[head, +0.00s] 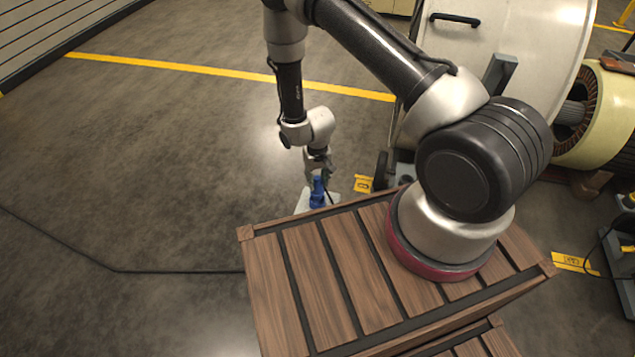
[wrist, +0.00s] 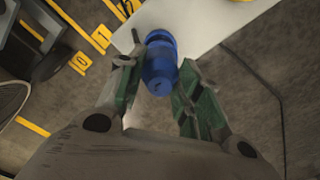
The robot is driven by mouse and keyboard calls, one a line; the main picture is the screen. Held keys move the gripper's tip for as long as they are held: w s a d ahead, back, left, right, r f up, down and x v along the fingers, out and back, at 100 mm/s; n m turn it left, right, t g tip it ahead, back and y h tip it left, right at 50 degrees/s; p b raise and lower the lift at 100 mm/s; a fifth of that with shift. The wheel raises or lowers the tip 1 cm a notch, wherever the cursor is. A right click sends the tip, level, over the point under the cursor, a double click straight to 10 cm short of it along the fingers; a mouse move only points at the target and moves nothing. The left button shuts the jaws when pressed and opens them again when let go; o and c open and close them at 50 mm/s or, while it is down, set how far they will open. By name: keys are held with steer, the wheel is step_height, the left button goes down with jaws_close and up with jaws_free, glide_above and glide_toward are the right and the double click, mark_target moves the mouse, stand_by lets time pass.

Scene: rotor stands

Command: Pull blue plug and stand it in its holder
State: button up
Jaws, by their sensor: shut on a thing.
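The blue plug (wrist: 160,66) is between the green-padded fingers of my gripper (wrist: 158,85) in the wrist view, and the fingers are shut on it. In the head view the blue plug (head: 317,190) shows below my gripper (head: 318,172), just beyond the far edge of the wooden crate top. A pale grey-white surface (wrist: 200,22) lies behind the plug in the wrist view. I cannot tell whether the plug touches it. I cannot make out a separate holder for the plug in either view.
My arm stands on a slatted wooden crate top (head: 300,260). A large white drum-shaped housing (head: 500,45) and a rotor with copper windings (head: 575,112) stand at the right. Yellow floor markings (head: 230,75) and a dark cable (head: 150,271) lie on the floor.

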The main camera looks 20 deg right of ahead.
steer(key=shift+r, duration=1.75)
